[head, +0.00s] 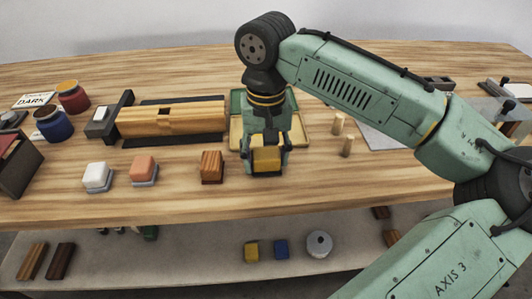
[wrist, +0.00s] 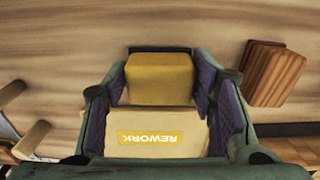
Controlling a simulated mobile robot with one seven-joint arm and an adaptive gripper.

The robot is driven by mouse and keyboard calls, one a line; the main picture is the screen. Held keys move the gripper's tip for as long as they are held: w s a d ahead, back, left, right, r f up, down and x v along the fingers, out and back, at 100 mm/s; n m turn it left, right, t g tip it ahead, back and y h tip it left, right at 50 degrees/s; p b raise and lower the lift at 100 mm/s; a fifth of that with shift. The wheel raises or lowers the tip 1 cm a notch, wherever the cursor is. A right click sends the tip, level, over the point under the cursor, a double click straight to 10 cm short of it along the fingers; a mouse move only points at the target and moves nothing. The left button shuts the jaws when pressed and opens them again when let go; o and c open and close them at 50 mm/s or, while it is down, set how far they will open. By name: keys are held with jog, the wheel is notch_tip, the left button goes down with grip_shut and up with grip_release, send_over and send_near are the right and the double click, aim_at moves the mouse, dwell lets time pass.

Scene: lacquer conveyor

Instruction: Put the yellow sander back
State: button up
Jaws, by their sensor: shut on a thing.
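The yellow sander, a small yellow block (head: 266,159), is held between the fingers of my gripper (head: 265,165) in the head view. My gripper is shut on it and points down, just in front of a green-edged tray (head: 236,108). In the wrist view the yellow sander (wrist: 160,78) sits between the two purple-padded fingers (wrist: 160,92). Behind it, between the fingers, is a cream surface with an upside-down REWORK label (wrist: 149,138). I cannot tell if the sander's underside touches the table.
A striped wooden block (head: 212,167), an orange block (head: 143,168) and a white block (head: 97,175) stand left of my gripper on the table (head: 330,190). Wooden pegs (head: 347,146) stand to the right. A clamped wooden workpiece (head: 185,120) lies behind left. Front table is clear.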

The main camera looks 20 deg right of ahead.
aim_at(266, 155)
jog(key=shift+f, duration=0.2)
jog(key=shift+f, duration=0.2)
jog(key=o, duration=1.1)
jog(key=shift+r, duration=0.15)
notch_tip(266, 155, up, 12)
jog(key=b, duration=0.1)
